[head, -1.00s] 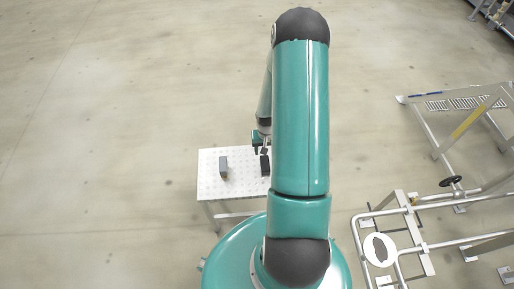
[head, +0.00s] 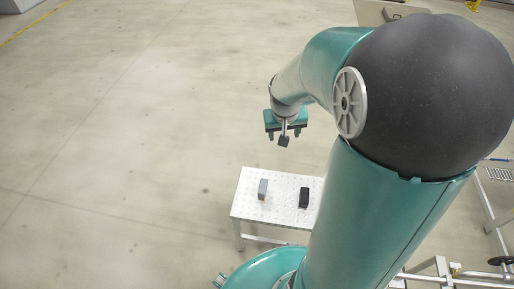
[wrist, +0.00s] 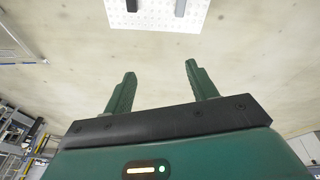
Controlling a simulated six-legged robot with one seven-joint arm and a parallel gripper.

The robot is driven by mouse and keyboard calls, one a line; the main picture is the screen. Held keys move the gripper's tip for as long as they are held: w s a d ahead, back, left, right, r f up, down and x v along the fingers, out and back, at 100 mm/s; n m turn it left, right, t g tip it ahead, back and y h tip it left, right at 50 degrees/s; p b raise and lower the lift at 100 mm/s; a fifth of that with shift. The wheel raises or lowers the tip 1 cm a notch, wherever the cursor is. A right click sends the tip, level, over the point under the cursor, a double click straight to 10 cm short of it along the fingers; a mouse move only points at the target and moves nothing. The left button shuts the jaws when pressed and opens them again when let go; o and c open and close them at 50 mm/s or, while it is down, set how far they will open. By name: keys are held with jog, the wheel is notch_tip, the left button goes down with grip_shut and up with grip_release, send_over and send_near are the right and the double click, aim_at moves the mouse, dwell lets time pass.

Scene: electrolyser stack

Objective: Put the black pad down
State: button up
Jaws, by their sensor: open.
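The black pad (head: 304,197) stands on the right part of the white perforated table (head: 282,186) in the head view. In the wrist view, the bottom of a dark block that looks like the pad (wrist: 131,5) shows at the top edge, on the table (wrist: 156,20). My gripper (head: 285,135) is beyond the table's far edge and apart from the pad. In the wrist view my gripper (wrist: 160,72) has its two green fingers spread with nothing between them.
A grey block (head: 263,188) stands on the table left of the pad, with bare table between them. It also shows in the wrist view (wrist: 180,8). Open floor lies left of and beyond the table. Metal frames and a black handwheel (head: 502,261) are at the right.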

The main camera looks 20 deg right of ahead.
jog(key=s+a+r+n+t+y, duration=0.1)
jog(key=s+a+r+n+t, duration=0.2)
jog(key=s+a+r, duration=1.1)
jog(key=shift+a+r+n+y, duration=0.3)
jog(key=shift+a+r+y, duration=0.15)
jog(key=shift+r, duration=0.25)
dwell(0.3)
